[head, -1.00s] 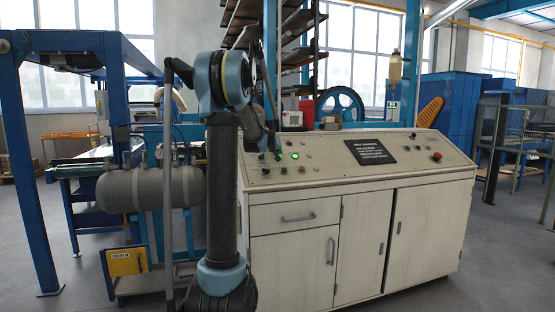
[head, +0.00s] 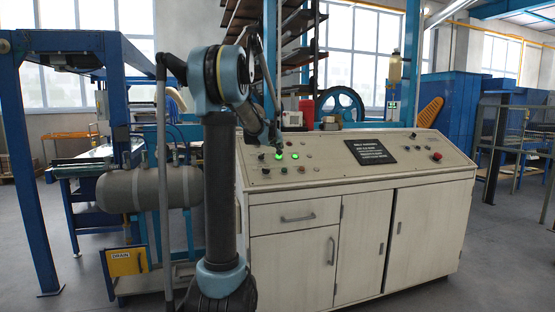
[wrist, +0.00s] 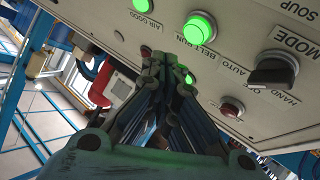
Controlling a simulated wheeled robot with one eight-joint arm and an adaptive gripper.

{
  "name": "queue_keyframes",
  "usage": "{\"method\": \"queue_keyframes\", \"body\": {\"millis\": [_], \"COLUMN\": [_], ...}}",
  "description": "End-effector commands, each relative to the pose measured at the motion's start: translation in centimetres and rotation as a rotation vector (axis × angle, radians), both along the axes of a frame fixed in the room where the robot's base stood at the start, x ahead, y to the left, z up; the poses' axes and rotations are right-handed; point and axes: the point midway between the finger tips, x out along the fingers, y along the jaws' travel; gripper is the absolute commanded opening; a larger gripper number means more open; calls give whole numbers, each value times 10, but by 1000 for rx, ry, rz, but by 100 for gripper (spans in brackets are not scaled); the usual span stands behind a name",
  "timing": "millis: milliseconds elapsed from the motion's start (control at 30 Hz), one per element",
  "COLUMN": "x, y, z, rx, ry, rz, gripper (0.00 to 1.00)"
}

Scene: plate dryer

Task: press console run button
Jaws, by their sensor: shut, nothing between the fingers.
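The sloped console panel (head: 330,160) stands right of my arm. In the head view, two lit green spots show near its left end, one (head: 278,156) just below my gripper (head: 279,146) and one (head: 295,156) to its right. In the wrist view, my gripper (wrist: 162,62) is shut and empty, with its fingertips close to the panel. A green-lit round control (wrist: 188,78) shows beside the fingertips, partly hidden by them. Its label is not visible, and I cannot tell whether the fingers touch it. A bright green lamp (wrist: 200,27) is by the words BELT RUN.
A black mode knob (wrist: 273,70) and a dark red button (wrist: 232,107) sit near the gripper in the wrist view. A red button (head: 437,156) is at the console's far right. A grey tank (head: 150,190) stands left of my arm.

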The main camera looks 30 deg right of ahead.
Motion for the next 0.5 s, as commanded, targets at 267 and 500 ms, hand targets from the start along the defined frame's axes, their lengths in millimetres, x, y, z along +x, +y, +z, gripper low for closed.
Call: {"method": "queue_keyframes", "body": {"millis": [267, 500], "x": [-11, -12], "y": [2, 3], "z": [19, 22], "rx": [0, 0], "ry": [0, 0], "rz": [0, 0], "gripper": [0, 0]}}
